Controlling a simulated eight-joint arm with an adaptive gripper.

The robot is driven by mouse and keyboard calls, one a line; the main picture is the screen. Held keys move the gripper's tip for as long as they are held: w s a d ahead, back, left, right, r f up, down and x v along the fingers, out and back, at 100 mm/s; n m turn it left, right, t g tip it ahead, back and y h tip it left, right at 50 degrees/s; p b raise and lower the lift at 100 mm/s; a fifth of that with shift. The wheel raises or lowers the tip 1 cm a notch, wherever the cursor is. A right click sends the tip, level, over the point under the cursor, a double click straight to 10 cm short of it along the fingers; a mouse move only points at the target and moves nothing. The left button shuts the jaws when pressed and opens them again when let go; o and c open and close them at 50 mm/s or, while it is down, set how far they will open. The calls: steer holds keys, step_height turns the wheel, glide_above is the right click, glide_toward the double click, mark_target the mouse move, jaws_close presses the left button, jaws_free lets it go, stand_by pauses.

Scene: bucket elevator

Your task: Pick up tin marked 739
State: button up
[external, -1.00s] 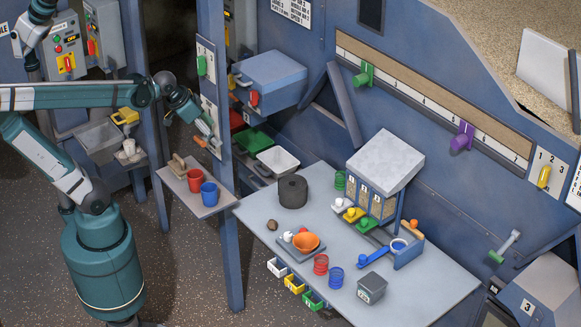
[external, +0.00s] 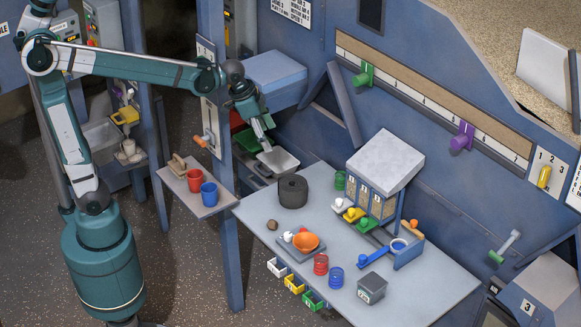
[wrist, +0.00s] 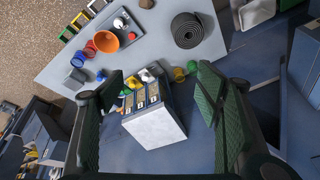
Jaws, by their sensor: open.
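A dark grey square tin (external: 371,288) with a small pale label stands upright near the front right edge of the grey table (external: 425,297). Its label is too small to read, so I cannot tell if it says 739. In the wrist view a grey block, apparently the same tin (wrist: 75,79), is at the left, near the table edge. My gripper (external: 266,144) is high above the back left of the table, well apart from the tin. In the wrist view its two fingers (wrist: 160,78) are spread with nothing held between them.
A white-topped dispenser (external: 385,158) stands behind the tin. A blue scoop-like piece (external: 373,256), red and blue coils (external: 321,264), an orange bowl (external: 306,242) and a black roll (external: 293,192) are also on the table. A side shelf (external: 199,202) holds two cups.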

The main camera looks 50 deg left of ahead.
steer(key=w+d+f+m+g, duration=0.1)
steer(key=w+d+f, duration=0.15)
steer(key=d, duration=0.35)
steer(key=w+d+f+m, duration=0.1)
steer(key=w+d+m, duration=0.1)
steer(key=w+d, duration=0.3)
steer(key=m+g+y, duration=0.1)
steer(key=m+g, duration=0.2)
steer(key=m, duration=0.4)
glide_above(372, 282)
step_height(372, 282, down, 25)
steer(key=shift+w+a+r, duration=0.15)
steer(key=shift+r, duration=0.05)
steer(key=shift+d+f, duration=0.2)
steer(key=shift+d, duration=0.05)
steer(key=shift+f, duration=0.1)
steer(key=shift+f, duration=1.2)
steer(key=shift+f, duration=0.1)
